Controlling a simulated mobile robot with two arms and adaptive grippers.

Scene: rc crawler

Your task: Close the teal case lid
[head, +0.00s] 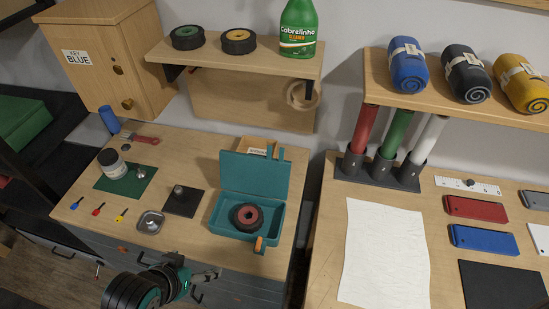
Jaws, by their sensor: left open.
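The teal case stands on the left wooden worktop, its lid (254,176) raised and leaning back. The case's tray (222,226) faces up and holds a black wheel with a red hub (247,216). An orange latch (258,244) hangs at the tray's front. My left gripper (208,275) is open and appears empty, low in the view, in front and to the left of the case. It is apart from the lid. My right gripper is not in view.
Left of the case lie a dark square pad (184,205), a metal dish (150,222), a green mat (112,180) with a jar, and small coloured keys (98,209). A shelf (240,64) overhangs behind the lid. A gap separates the right worktop (325,240).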

